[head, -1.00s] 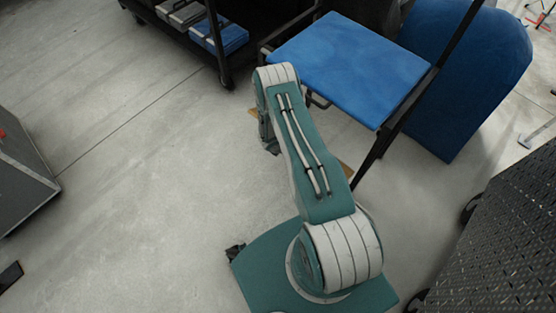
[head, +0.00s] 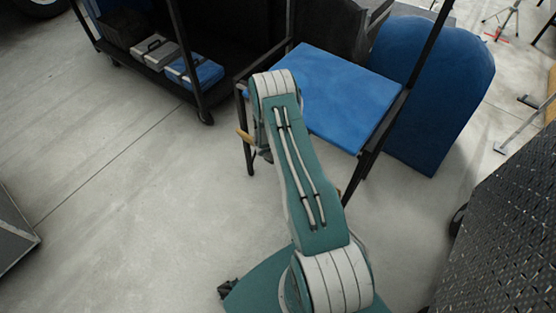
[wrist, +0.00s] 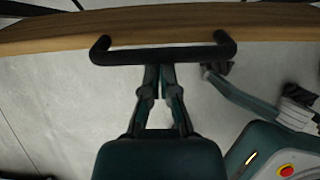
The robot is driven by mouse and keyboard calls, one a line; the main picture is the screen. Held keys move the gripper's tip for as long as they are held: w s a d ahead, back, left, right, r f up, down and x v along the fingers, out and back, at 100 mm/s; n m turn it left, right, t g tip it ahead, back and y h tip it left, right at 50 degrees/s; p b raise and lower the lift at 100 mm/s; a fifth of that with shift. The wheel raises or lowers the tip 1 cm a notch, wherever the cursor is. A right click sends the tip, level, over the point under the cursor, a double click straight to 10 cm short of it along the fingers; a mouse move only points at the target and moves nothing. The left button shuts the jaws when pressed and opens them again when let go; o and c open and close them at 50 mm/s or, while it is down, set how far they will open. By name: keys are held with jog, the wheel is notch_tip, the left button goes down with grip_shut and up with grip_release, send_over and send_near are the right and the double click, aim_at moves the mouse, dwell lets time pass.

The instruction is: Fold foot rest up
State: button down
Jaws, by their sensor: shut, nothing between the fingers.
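The wooden foot rest (wrist: 60,32) spans the top of the wrist view, with a black U-shaped handle (wrist: 190,55) along its near edge. My gripper (wrist: 161,70) is shut and empty, its fingertips at the middle of the handle. I cannot tell whether they touch it or overlap it. In the head view, the foot rest's left end (head: 243,135) shows beside my arm, in front of the chair with the blue seat (head: 335,90). My arm hides most of the foot rest and the gripper there.
A black cart (head: 140,62) with several cases stands behind left. A large blue rounded panel (head: 440,95) stands behind the chair. A dark textured case (head: 505,235) is at the right, and a grey box (head: 12,240) at the left edge.

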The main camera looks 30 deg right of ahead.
jog(key=shift+d, duration=0.25)
